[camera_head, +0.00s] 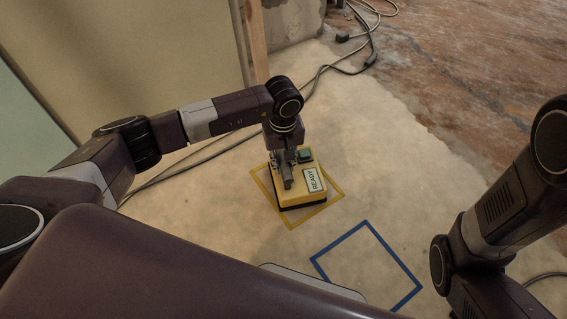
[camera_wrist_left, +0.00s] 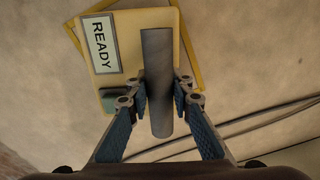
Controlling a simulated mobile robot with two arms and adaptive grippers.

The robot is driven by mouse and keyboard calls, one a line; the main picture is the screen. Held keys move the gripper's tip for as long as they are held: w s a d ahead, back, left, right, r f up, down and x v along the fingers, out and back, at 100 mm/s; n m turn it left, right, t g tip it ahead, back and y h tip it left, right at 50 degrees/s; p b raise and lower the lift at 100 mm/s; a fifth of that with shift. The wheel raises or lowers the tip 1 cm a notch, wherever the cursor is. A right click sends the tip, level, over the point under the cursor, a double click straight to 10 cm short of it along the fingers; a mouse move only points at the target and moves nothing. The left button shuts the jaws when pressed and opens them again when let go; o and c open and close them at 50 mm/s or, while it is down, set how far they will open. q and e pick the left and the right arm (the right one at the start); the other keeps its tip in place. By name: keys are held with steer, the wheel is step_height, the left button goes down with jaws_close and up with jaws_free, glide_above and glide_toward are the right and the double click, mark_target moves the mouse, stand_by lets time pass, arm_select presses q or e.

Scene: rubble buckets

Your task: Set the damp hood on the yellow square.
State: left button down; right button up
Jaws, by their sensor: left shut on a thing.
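The damp hood, a yellow box (camera_head: 289,198) with a dark lower edge, a READY label and a green patch, stands over the yellow square (camera_head: 318,211). The square's outline shows around its lower and right sides, and the hood looks slightly turned against it. I cannot tell whether the hood touches the floor. My left gripper (camera_head: 287,172) is above the hood, shut on its grey bar handle. In the left wrist view, both fingers of the gripper (camera_wrist_left: 160,95) flank the handle over the hood (camera_wrist_left: 130,40). My right arm shows at the right; its gripper is out of view.
A blue square outline (camera_head: 324,270) lies empty on the pale floor sheet at the lower right. Dark cables (camera_head: 205,152) run behind the hood and toward the back. A wall panel (camera_head: 140,55) and wooden post (camera_head: 255,40) stand behind.

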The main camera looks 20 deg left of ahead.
arm_select(q)
steer(key=shift+f, duration=0.15)
steer(key=c, duration=1.6)
jaws_free()
steer(key=shift+f, duration=0.1)
step_height(320, 180, up, 12)
steer(key=shift+r, duration=0.1)
